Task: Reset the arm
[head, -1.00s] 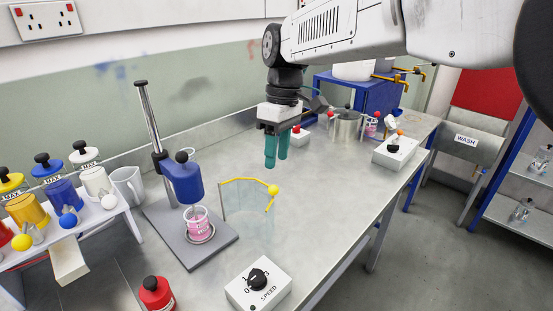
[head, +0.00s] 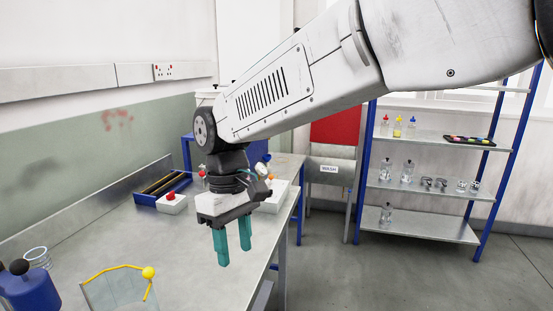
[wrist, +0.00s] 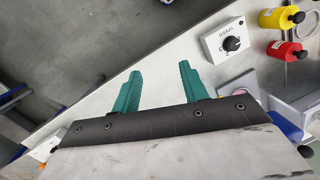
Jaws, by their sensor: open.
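My gripper (head: 234,256) hangs over the right part of the steel bench (head: 120,232), with its two teal fingers pointing down. The fingers are apart and nothing is between them. In the wrist view my gripper (wrist: 160,82) also shows empty, with the bench edge and grey floor beyond the fingertips. Part of the bench behind my arm is hidden.
A clear guard with a yellow rim (head: 118,292) and a blue mixer head (head: 28,290) stand at the lower left. A white box with a red knob (head: 172,204) stands behind my gripper. A speed box (wrist: 226,42) shows in the wrist view. Shelves (head: 430,185) stand right.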

